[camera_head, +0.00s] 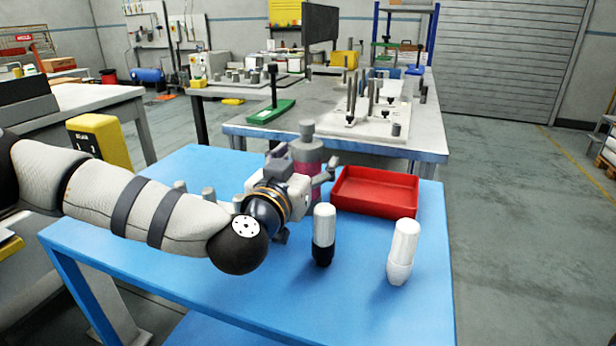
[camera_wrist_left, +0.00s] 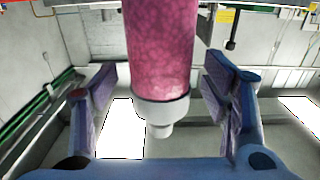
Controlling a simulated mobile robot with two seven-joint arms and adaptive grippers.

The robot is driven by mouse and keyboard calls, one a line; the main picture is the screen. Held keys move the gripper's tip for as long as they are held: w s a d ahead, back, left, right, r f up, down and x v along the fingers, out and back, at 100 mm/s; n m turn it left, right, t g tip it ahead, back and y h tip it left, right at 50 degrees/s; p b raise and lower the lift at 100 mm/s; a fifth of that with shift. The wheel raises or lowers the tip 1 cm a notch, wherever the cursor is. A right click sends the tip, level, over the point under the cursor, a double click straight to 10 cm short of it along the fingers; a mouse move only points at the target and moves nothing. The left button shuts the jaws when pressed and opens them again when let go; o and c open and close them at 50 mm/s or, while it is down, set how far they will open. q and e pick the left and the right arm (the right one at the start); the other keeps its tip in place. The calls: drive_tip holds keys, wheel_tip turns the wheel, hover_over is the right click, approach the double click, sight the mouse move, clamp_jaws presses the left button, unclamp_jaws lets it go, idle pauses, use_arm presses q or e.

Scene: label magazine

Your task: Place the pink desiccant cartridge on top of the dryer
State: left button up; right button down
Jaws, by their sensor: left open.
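The pink desiccant cartridge (camera_head: 307,153) stands upright on the blue table, with a grey cap and knob on top; its lower part is hidden behind my left gripper (camera_head: 307,172). In the left wrist view the pink cartridge (camera_wrist_left: 160,48) is between the two open fingers of my left gripper (camera_wrist_left: 158,82), with a visible gap on each side. The cap and knob point down in that picture. I cannot make out which thing is the dryer. My right gripper is not in view.
A red tray (camera_head: 376,210) lies right of the cartridge. A black-and-white bottle (camera_head: 323,228) and a white bottle (camera_head: 403,249) stand in front on the blue table (camera_head: 290,300). Several grey-topped pieces (camera_head: 208,193) show behind my left arm. A grey workbench (camera_head: 270,130) stands behind.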

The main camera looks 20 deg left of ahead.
use_arm(q)
drive_tip(key=shift+w, duration=0.6)
drive_tip(key=c, duration=1.5)
drive_tip(key=shift+r, duration=0.15)
clamp_jaws()
